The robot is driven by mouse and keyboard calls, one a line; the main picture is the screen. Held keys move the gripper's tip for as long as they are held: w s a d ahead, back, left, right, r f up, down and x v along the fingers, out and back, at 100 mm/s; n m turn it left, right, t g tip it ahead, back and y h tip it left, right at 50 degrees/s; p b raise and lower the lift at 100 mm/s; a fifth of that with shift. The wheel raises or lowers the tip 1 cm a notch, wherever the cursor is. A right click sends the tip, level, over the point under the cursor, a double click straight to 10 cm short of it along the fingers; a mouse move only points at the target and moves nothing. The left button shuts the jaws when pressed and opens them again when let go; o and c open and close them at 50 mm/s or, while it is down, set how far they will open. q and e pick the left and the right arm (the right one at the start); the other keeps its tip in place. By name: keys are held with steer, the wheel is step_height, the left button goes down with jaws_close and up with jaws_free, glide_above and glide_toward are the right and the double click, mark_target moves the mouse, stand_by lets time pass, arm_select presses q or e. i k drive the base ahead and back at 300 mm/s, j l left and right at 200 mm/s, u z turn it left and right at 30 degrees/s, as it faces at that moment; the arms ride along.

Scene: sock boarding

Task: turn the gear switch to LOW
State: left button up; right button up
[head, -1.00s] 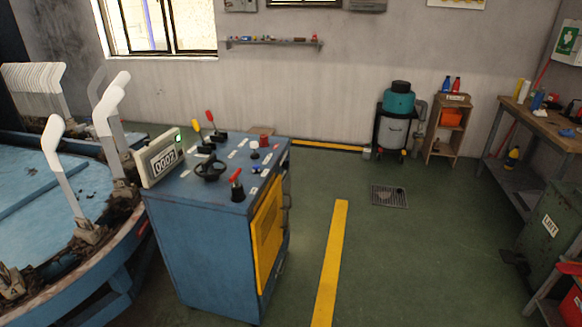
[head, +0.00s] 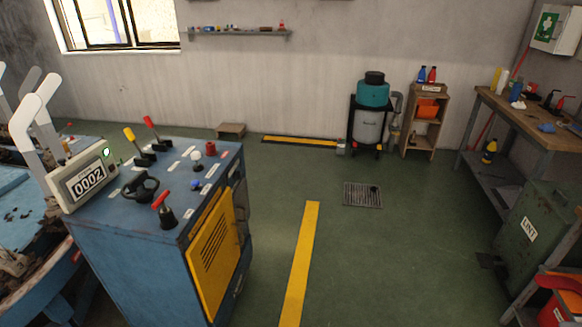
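A blue control cabinet (head: 120,255) stands at the left in the head view, with its controls on the top panel. A black rotary knob with a red pointer (head: 164,210) sits near the front edge of the panel. A black handwheel (head: 141,187) is behind it. A yellow-tipped lever (head: 134,144) and a red-tipped lever (head: 154,132) stand at the back. The panel labels are too small to read, so I cannot tell which control is the gear switch. A counter display (head: 88,178) reads 0002. Neither of my grippers is in view.
A blue machine with white upright boards (head: 35,110) adjoins the cabinet at the left. The green floor (head: 390,265) right of the cabinet is open, with a yellow stripe (head: 298,270) and a drain grate (head: 362,195). A workbench (head: 520,115) and a LINT bin (head: 530,230) stand at the right.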

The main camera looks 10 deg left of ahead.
mark_target(236, 176)
steer(key=i+l+z, duration=0.2)
steer(key=i+z, duration=0.15)
steer(key=i, duration=0.25)
steer(key=i+z, duration=0.3)
steer(key=i, duration=0.35)
steer(key=i+l+u, duration=0.15)
steer(key=i+u, duration=0.3)
steer(key=i+l+u, duration=0.45)
steer(key=i, duration=0.15)
steer(key=i+l+u, duration=0.15)
steer(key=u, duration=0.2)
steer(key=i+l+u, duration=0.2)
steer(key=u, duration=0.15)
steer(key=i+l+u, duration=0.15)
steer(key=l+u, duration=0.15)
